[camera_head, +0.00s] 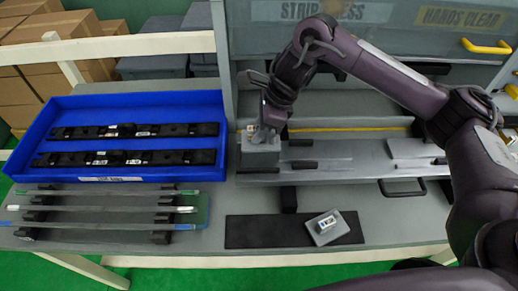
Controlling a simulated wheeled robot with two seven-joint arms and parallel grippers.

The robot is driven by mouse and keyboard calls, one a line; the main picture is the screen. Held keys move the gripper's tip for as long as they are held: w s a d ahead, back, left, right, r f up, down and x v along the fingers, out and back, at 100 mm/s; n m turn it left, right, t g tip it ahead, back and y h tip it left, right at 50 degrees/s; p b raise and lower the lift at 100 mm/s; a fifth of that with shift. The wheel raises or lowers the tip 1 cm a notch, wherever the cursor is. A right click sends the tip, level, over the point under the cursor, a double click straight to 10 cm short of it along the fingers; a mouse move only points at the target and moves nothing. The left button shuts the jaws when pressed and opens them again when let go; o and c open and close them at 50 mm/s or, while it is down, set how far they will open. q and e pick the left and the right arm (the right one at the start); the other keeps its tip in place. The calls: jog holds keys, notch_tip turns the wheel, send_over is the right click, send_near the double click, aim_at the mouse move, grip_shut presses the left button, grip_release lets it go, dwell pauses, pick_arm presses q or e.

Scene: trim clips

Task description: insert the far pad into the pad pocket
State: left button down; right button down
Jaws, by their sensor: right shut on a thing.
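My right gripper (268,127) comes in from the right and points down at the left end of the grey fixture. It is shut on a grey pad (260,144) with a small pale label, the far pad. The held pad is at a grey block on the fixture; I cannot tell if it is seated, touching or just above. The pad pocket is not clearly visible, probably hidden by the pad and gripper. A similar grey near pad (318,238) with a white label lies tilted on a black mat (262,232). My left gripper is not in view.
A blue tray (68,166) holds two black clip strips. Several long trim strips (100,208) lie on black supports at the front left. The grey fixture (330,158) runs right, before a machine panel with a yellow handle (486,46). Bare bench (216,215) lies between strips and mat.

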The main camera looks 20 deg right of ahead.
notch_tip(320, 180, down, 2)
jog(key=shift+s, duration=0.1)
notch_tip(320, 180, down, 5)
jog(key=shift+r+p, duration=0.15)
jog(key=shift+p, duration=0.7)
jog(key=shift+f, duration=0.5)
jog(key=c, duration=1.3)
grip_release()
jog(key=shift+o, duration=0.2)
